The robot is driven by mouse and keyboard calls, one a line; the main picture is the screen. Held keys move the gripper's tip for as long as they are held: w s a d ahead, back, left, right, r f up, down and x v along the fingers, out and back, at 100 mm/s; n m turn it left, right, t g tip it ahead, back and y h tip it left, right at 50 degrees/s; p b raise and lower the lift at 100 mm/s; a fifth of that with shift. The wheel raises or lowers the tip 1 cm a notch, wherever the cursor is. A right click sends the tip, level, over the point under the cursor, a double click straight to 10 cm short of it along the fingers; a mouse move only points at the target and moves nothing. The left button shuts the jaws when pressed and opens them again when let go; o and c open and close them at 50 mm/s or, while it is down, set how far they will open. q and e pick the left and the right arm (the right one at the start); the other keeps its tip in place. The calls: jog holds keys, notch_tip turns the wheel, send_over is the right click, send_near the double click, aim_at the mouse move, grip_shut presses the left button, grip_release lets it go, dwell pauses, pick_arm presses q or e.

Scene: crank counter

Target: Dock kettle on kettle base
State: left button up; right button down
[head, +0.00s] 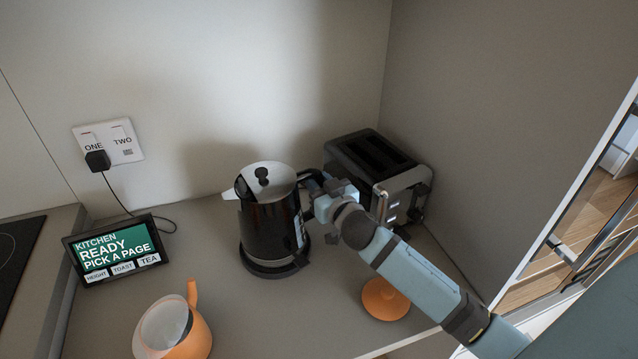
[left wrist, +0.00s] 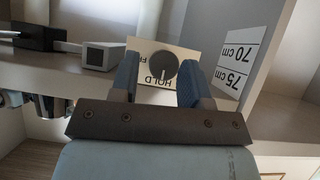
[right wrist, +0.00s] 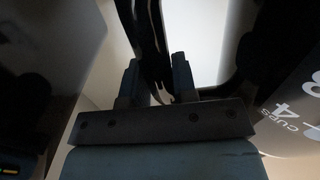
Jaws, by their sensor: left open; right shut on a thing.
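The kettle (head: 268,222), black with a silver lid, stands upright at the back middle of the counter. The dark round kettle base (head: 275,271) shows under it; I cannot tell whether the kettle is fully seated. My right gripper (head: 318,195) is shut on the kettle's black handle, on the kettle's right side. In the right wrist view the handle (right wrist: 152,45) passes between the fingers (right wrist: 156,85). My left gripper (left wrist: 159,82) is open and shows only in the left wrist view, in front of a round grey dial marked HOLD (left wrist: 164,68).
A toaster (head: 372,160) stands close to the right of the kettle, behind my right arm. An orange pot (head: 178,335) is at the front left, and an orange round thing (head: 385,300) lies below my forearm. A screen (head: 113,250) stands left.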

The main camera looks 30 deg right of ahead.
jog(key=shift+r, duration=0.2)
jog(key=shift+f, duration=0.2)
dwell(0.4)
jog(key=shift+f+b, duration=0.35)
jog(key=shift+f, duration=0.1)
jog(key=c, duration=1.2)
grip_release()
jog(key=shift+f, duration=0.25)
jog(key=s, duration=1.1)
jog(key=shift+a+r+p, duration=0.1)
jog(key=shift+a+p, duration=0.25)
jog(key=shift+p, duration=0.05)
jog(key=shift+r, duration=0.1)
